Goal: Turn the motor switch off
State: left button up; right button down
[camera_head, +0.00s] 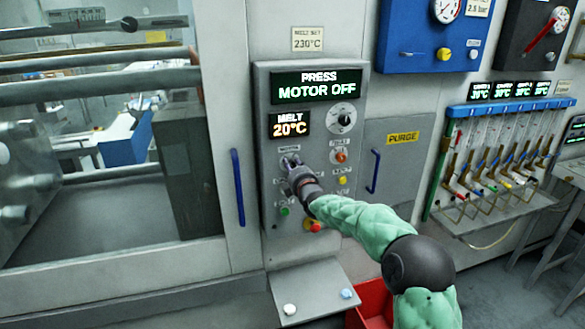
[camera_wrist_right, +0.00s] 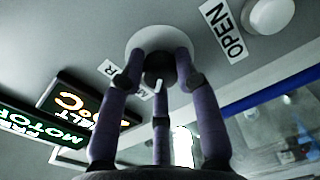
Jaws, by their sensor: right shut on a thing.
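The motor switch is a dark rotary knob (camera_wrist_right: 158,68) on a pale round plate in the right wrist view. In the head view it sits on the left of the grey control panel (camera_head: 262,85), mostly hidden by my gripper. My right gripper (camera_head: 290,162) reaches the panel there. In the right wrist view its fingers (camera_wrist_right: 160,82) are closed around the knob. A partly covered label (camera_wrist_right: 112,70) beside the plate shows only its last letter, R. The panel display (camera_head: 316,86) reads "PRESS MOTOR OFF". My left gripper is not in view.
Below my gripper are a green button (camera_head: 284,211) and a red button (camera_head: 315,225). An orange-red knob (camera_head: 341,156) is to the right. A white button (camera_wrist_right: 270,15) has an "OPEN" label. Blue handles (camera_head: 238,187) flank the panel. A small shelf (camera_head: 318,292) is below.

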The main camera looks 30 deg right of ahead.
jog(key=c, duration=0.9)
grip_release()
jog(key=shift+a, duration=0.1)
jog(key=v, duration=1.2)
jog(key=shift+f, duration=0.15)
